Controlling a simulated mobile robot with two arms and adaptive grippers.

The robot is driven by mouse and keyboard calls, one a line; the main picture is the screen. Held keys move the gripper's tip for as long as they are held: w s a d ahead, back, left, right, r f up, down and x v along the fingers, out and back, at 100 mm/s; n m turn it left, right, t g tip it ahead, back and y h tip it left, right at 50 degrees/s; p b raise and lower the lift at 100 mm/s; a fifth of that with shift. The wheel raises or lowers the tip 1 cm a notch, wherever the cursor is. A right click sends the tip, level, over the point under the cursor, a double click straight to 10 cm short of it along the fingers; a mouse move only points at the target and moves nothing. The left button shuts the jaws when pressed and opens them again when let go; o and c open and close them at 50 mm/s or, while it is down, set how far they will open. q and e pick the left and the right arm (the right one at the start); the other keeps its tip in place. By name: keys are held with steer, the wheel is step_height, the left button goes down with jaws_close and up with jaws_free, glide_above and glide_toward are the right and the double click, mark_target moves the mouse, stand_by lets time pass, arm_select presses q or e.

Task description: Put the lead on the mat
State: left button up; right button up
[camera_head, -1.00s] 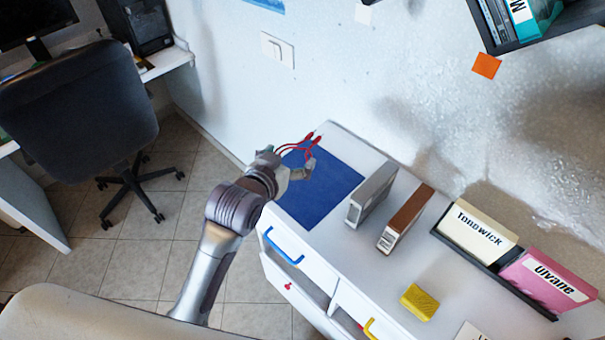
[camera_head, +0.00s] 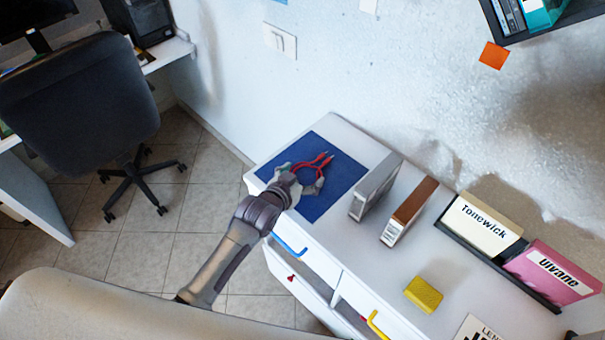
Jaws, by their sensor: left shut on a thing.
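The lead (camera_head: 316,161) is a thin red cable with pointed red ends. It shows over the blue mat (camera_head: 338,176), which lies on the far left part of the white cabinet top. My left gripper (camera_head: 304,180) reaches in from the left over the mat and is shut on the lead. Part of the lead is hidden by the gripper fingers. I cannot tell whether the lead touches the mat. My right gripper is not in view.
A grey box (camera_head: 374,187) and a brown box (camera_head: 409,211) stand close to the right of the mat. A yellow sponge-like block (camera_head: 423,294) lies nearer. A dark rack holds a cream box (camera_head: 480,224) and a pink box (camera_head: 552,272). Drawers with blue and yellow handles are below.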

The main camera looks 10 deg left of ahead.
arm_select(q)
steer(key=shift+f, duration=0.2)
steer(key=o, duration=0.9)
steer(key=shift+r, duration=0.1)
steer(key=shift+r, duration=0.1)
steer(key=shift+s+a, duration=0.1)
steer(key=shift+s, duration=0.05)
steer(key=v, duration=1.1)
steer(key=shift+s+a+r, duration=0.15)
steer(key=shift+s+r, duration=0.1)
steer(key=shift+f, duration=0.1)
